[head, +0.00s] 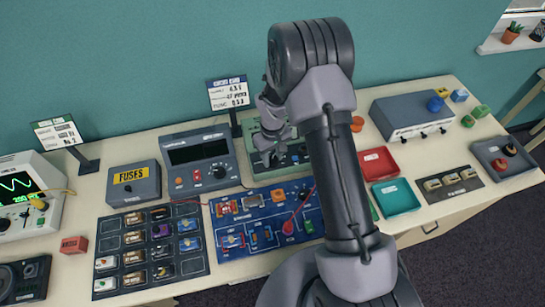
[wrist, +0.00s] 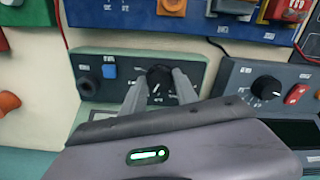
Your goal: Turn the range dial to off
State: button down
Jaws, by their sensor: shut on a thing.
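A black dial (wrist: 158,76) with a white pointer mark sits on a grey-green panel (wrist: 100,62), with small white labels around it too blurred to read. In the wrist view, my gripper (wrist: 161,79) has one finger on each side of this dial and is shut on it. In the head view, my gripper (head: 268,157) is over the green device (head: 252,128), and my arm hides part of it. A second black dial (wrist: 266,87) with a white mark is on the meter at right in the wrist view. I cannot read which dial is labelled range.
The grey meter (head: 197,150) with a dark display stands close left of the green device. A blue circuit board (head: 262,243) lies in front. Red (head: 379,165) and teal (head: 397,197) trays are to the right. A sign (head: 229,94) stands behind.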

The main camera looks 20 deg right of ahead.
aim_at(273, 159)
jog(key=n, duration=0.5)
jog(key=shift+n+b, duration=0.3)
dwell(0.4)
jog(key=c, duration=0.9)
grip_release()
jog(key=shift+r, duration=0.1)
notch_tip(273, 159, up, 17)
jog(key=p, duration=0.2)
jog(key=shift+r+p, duration=0.15)
jog(key=shift+p, duration=0.25)
jog(key=shift+r, duration=0.1)
